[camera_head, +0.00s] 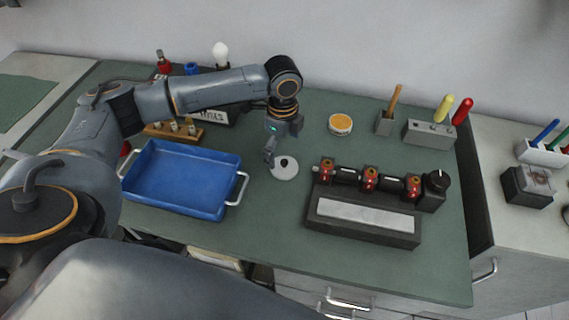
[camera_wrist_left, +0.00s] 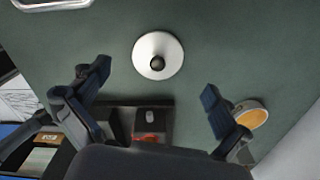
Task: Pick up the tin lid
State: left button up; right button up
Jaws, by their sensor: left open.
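The tin lid is a pale round disc with a dark knob in its middle. In the head view the tin lid (camera_head: 289,173) lies flat on the green bench top, between the blue tray and the black device. In the left wrist view the lid (camera_wrist_left: 145,48) shows whole, beyond the fingertips. My left gripper (camera_head: 269,156) points down beside and above the lid, overlapping its upper left edge in the head view. In the wrist view my left gripper (camera_wrist_left: 155,92) has its two dark fingers spread wide, with nothing between them. My right gripper is not in view.
A blue tray (camera_head: 181,204) with metal handles stands left of the lid. A black device (camera_head: 362,228) with red parts stands to the right. A round orange-topped tin (camera_head: 340,123), a holder (camera_head: 384,124) and a grey block (camera_head: 428,135) with coloured handles stand behind. Bare bench lies around the lid.

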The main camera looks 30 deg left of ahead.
aim_at(284, 161)
pick_arm(q)
jog(key=f+p, duration=0.1)
jog(key=f, duration=0.3)
jog(key=shift+s+d+f+p, duration=0.15)
jog(key=shift+d+f+p, duration=0.05)
jog(key=shift+p, duration=0.15)
jog(key=shift+f, duration=0.45)
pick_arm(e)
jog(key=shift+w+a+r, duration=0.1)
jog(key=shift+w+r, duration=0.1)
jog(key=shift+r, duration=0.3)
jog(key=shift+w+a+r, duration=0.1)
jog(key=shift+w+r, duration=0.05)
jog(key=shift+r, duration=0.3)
